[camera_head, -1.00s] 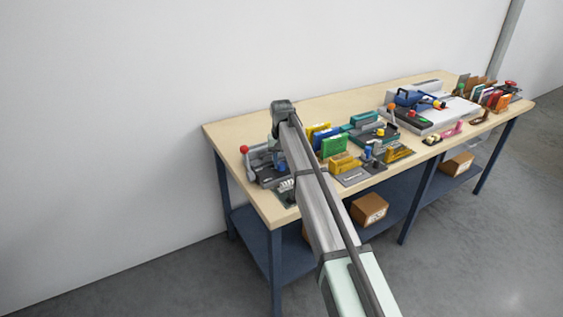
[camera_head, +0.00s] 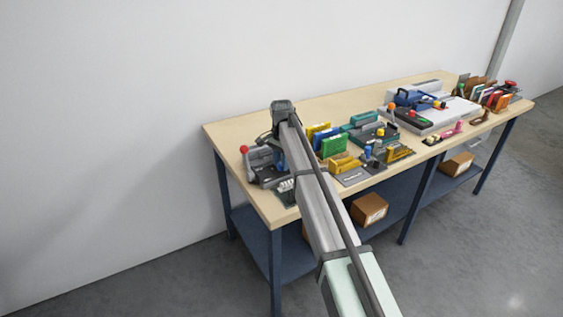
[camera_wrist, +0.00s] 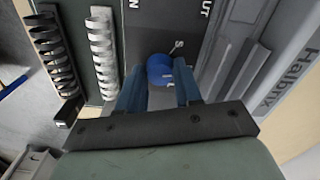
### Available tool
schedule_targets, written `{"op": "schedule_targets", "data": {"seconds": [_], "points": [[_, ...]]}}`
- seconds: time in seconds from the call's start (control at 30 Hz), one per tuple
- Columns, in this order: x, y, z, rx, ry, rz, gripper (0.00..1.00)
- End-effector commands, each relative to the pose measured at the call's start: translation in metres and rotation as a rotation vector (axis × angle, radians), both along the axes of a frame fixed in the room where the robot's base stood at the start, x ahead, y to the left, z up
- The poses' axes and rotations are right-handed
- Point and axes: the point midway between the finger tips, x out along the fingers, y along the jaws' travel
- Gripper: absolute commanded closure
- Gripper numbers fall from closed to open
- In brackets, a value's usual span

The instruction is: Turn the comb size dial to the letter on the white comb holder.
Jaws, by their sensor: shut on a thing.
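The blue comb size dial (camera_wrist: 160,69) sits on a dark panel between the two blue fingers of my gripper (camera_wrist: 159,84), which is shut on it. A small light mark, perhaps an S, shows just above and right of the dial. The dial's pointer direction and other letters are not clear. I can read no letter on the holder. In the head view my arm partly covers the grey binding machine (camera_head: 262,164).
The machine has a lever with a red knob (camera_head: 244,149). Its panel carries the words IN and OUT. Colored card racks, yellow blocks (camera_head: 345,164) and a blue-handled device (camera_head: 412,99) stand to the right on the wooden table (camera_head: 222,136). Boxes sit on the shelf below.

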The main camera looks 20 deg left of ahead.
Motion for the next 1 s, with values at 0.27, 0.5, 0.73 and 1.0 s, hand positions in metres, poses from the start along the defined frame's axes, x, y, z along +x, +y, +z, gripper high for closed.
{"op": "schedule_targets", "data": {"seconds": [0.27, 0.5, 0.73, 1.0], "points": [[0.0004, 0.0003, 0.0003, 0.001, 0.0, -0.12, 0.96], [0.0005, 0.0002, 0.0004, 0.0, -0.001, -0.159, 0.96], [0.0005, 0.0002, 0.0004, 0.0, -0.001, -0.162, 0.96], [0.0004, 0.0001, 0.0003, 0.0, -0.001, -0.161, 0.55]]}}
